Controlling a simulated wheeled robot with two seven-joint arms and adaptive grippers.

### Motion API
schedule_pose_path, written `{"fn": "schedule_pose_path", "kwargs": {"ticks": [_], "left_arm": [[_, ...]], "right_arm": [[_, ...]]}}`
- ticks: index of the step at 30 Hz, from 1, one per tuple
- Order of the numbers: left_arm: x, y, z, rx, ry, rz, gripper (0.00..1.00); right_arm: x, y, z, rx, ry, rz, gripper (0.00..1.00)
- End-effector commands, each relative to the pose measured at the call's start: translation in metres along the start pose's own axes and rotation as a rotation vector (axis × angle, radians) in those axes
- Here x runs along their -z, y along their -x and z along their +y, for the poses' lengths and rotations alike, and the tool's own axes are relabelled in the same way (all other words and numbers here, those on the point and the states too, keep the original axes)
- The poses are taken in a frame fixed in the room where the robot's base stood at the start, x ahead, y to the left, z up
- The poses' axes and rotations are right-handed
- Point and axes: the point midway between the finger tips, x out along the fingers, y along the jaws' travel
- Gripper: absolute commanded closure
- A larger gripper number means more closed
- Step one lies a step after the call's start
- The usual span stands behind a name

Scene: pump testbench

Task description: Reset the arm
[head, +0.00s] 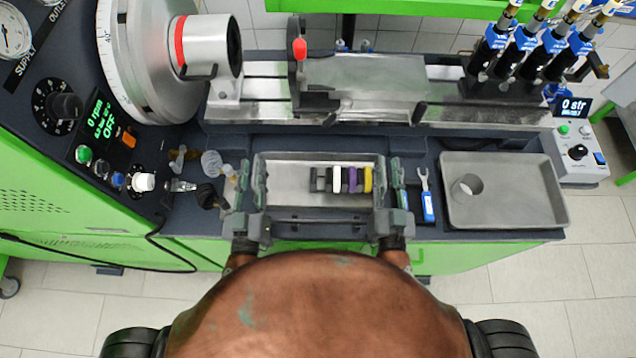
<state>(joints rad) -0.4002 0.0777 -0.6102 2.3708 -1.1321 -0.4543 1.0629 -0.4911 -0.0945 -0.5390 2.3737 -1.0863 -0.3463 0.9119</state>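My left gripper (251,178) is at the left side of a grey tray (300,166) on the bench. Its two fingers point away from me and stand apart, with a gap between them. My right gripper (387,178) is at the tray's right side in much the same pose, its fingers also apart. I cannot tell whether the fingers touch the tray's side walls. Both forearms are largely hidden behind my brown body at the bottom.
The tray holds several small blocks, including a purple one (352,180) and a yellow one (367,179). Blue-handled tools (428,205) lie right of it, then a metal tray (515,195) with a ring (467,187). Small fittings (211,163) and the control panel (100,150) are left. The pump rig (370,75) stands behind.

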Motion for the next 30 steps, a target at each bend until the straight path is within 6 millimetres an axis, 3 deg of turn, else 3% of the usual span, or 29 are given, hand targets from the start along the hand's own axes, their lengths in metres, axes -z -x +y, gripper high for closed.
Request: {"fn": "schedule_pose_path", "kwargs": {"ticks": [3,17,30], "left_arm": [[-0.010,0.000,-0.002,0.003,0.001,-0.006,0.76],[-0.005,0.000,-0.001,0.002,0.001,-0.003,0.76],[0.037,0.002,0.007,-0.003,0.000,0.021,0.76]], "right_arm": [[-0.006,0.001,-0.003,0.004,-0.017,-0.002,0.77],[-0.001,0.001,-0.004,0.005,-0.018,0.002,0.77],[0.041,0.004,-0.012,0.010,-0.019,0.026,0.77]]}}
